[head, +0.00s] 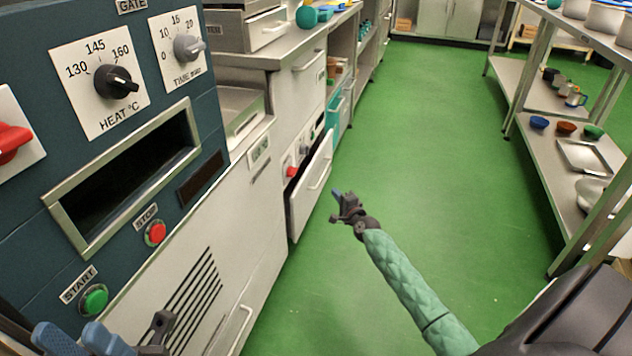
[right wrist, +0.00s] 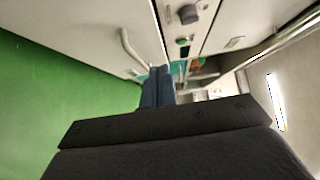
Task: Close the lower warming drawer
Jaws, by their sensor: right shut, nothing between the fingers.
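The lower warming drawer (head: 311,187) is pulled out from the counter unit at the centre of the head view. Its pale front with a bar handle (head: 321,176) stands out tilted over the green floor. The drawer front (right wrist: 85,30) and its handle (right wrist: 130,52) also show in the right wrist view. My right gripper (head: 338,194) is shut and empty, just right of the drawer front; its blue fingers (right wrist: 157,88) point forward beside the handle, and I cannot tell whether they touch the drawer. My left gripper (head: 75,334) is open at the lower left, partly cut off.
A dark blue machine panel (head: 30,220) with dials and buttons fills the left. A white cabinet (head: 225,250) with a vent stands between it and the drawer. A steel rack (head: 540,150) with bowls and pans stands at the right. The green floor (head: 430,130) between is clear.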

